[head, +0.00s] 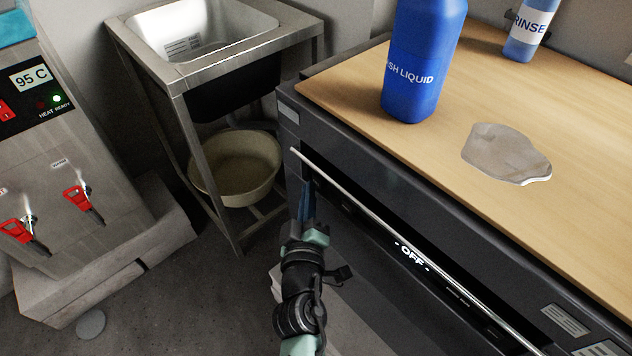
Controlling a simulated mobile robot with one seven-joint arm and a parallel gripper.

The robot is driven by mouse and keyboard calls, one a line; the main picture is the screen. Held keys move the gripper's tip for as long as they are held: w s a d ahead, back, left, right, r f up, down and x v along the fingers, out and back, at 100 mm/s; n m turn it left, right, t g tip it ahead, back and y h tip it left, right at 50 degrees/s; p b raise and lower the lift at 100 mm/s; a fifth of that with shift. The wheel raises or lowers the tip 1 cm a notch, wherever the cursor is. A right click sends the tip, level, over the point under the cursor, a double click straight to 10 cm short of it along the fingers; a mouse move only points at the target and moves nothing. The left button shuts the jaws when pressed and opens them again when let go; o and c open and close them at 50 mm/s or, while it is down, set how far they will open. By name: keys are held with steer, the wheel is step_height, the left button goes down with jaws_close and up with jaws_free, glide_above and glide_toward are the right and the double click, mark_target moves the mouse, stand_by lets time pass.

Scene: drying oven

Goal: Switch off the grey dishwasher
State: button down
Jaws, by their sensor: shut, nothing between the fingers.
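The grey dishwasher (380,165) stands under the wooden worktop, with a long metal bar handle (400,230) along its front. Its dark front panel shows a lit white display (411,256) reading "- OFF -". My gripper (307,195) is shut and empty at the left end of the panel, just below the handle's left end. I cannot tell whether its tips touch the panel. The spot behind the fingertips is hidden, and no button is clearly visible there.
A blue wash liquid bottle (418,70), a rinse bottle (528,30) and a grey puddle-like patch (500,150) are on the worktop (350,85). Left are a metal sink (190,45), a basin (240,170) beneath it, and a water heater (60,150) showing 95 C.

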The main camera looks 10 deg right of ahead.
steer(key=shift+a, duration=0.1)
steer(key=s+a+b, duration=0.2)
steer(key=a, duration=0.1)
steer(key=s+a+b, duration=0.1)
steer(key=shift+s+a+b, duration=0.25)
steer(key=shift+a+b, duration=0.1)
steer(key=shift+b, duration=0.05)
stand_by(0.4)
